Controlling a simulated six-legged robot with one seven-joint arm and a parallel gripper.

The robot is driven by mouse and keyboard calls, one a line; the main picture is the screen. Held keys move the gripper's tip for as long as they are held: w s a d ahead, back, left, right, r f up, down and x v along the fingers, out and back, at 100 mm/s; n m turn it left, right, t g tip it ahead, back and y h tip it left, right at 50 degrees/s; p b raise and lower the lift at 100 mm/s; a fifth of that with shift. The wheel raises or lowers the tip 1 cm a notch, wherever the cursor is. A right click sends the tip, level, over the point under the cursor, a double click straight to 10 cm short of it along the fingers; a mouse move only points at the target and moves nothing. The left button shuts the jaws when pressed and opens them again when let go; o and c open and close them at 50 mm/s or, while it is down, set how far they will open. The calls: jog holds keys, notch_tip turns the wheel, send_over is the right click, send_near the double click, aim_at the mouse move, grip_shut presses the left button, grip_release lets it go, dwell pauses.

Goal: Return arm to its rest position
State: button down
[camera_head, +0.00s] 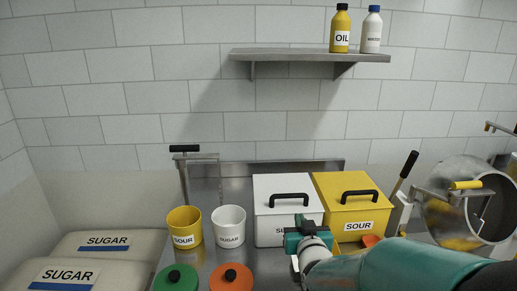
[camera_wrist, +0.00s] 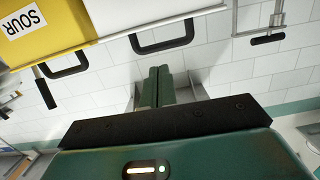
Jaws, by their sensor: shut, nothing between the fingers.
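My arm reaches in from the lower right in the head view, and my gripper (camera_head: 297,236) is in front of the white sugar box (camera_head: 283,181). In the wrist view the two green fingers of my gripper (camera_wrist: 159,75) are pressed together with nothing between them. The yellow sour box (camera_head: 347,190) stands just right of the white box. Both boxes have black handles and closed lids. The wrist view, turned over, shows the sour box (camera_wrist: 55,25) and the white box (camera_wrist: 130,12) along its top edge. My arm hides the lower front of the sour box.
A yellow sour cup (camera_head: 184,226) and a white sugar cup (camera_head: 228,224) stand left of the boxes. Green (camera_head: 175,280) and orange (camera_head: 231,279) lids lie in front. A shelf (camera_head: 300,55) with bottles hangs above. A metal drum (camera_head: 462,205) stands right; sugar sacks (camera_head: 105,250) lie left.

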jog(key=s+d+r+g, duration=0.1)
jog(key=s+r+g, duration=0.2)
jog(key=s+g, duration=0.7)
jog(key=s, duration=1.6)
jog(key=shift+g, duration=0.4)
